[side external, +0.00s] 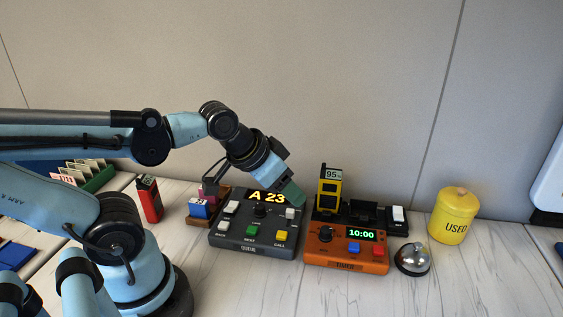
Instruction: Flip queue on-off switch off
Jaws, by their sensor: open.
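The queue box (262,249) is dark grey and stands on the white table, with "A 23" lit on its display (266,197). It has a black knob (261,211), a green button (253,230), a yellow button (282,235) and white keys at its left. A white switch (291,213) sits at its upper right; its label and position are too small to read. My gripper (297,200) is over the box's back right corner, just above this switch, tilted down. Its green fingers overlap in this view, and nothing shows between them. Whether it touches the box I cannot tell.
An orange timer (345,258) reading 10:00 stands close on the right, with a yellow-black device (329,190) behind it. A bell (412,259) and a yellow "USED" jar (454,215) are farther right. A red lighter-like item (149,200) stands left.

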